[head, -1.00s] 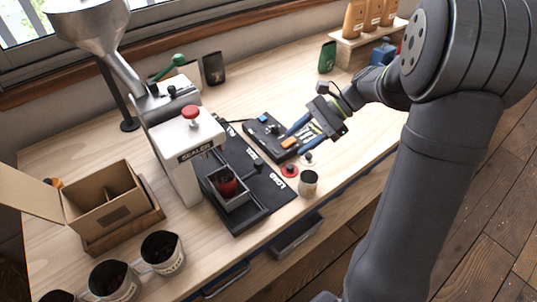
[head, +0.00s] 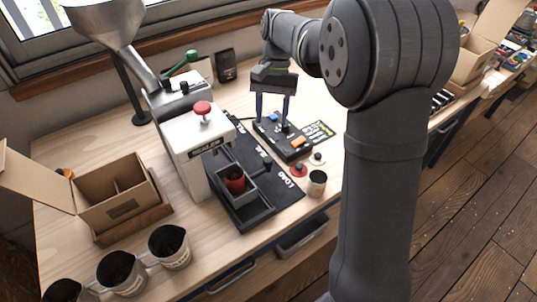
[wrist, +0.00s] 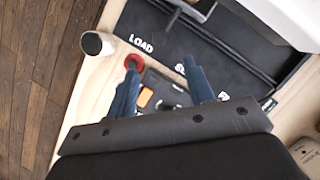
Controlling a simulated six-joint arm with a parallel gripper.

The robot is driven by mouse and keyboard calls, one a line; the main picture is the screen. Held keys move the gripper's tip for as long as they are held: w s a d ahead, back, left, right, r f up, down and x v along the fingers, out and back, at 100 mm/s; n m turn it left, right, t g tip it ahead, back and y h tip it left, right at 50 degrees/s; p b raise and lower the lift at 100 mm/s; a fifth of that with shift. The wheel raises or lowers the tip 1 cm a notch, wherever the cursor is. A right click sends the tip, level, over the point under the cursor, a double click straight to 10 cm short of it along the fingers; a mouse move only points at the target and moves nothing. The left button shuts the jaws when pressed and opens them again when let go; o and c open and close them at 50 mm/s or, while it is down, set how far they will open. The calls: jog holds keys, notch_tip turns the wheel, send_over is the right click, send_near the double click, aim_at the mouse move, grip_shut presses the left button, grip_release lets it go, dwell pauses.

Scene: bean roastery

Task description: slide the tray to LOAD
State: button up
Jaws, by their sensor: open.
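The grey tray (head: 249,192) sits in a black track on the mat (head: 275,200), in front of the white sealer (head: 184,143). It holds a red pouch (head: 235,180) with dark contents. Bare track shows between the tray and the track's front end. The white LOAD label (head: 287,182) is right of the tray near the mat's front; it also shows in the wrist view (wrist: 141,43). A dark handle knob (head: 264,160) stands by the tray's right side. My gripper (head: 271,124) is open and empty, fingers pointing down over the control box, right of and behind the tray.
The control box (head: 294,150) with orange and blue switches lies under my fingers. A red disc (head: 299,169) and a small cup (head: 317,183) stand near the table's front edge. A cardboard box (head: 117,200) and several bean cups are at left.

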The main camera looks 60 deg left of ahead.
aim_at(268, 158)
jog(key=x, duration=1.2)
grip_shut()
jog(key=shift+d, duration=0.1)
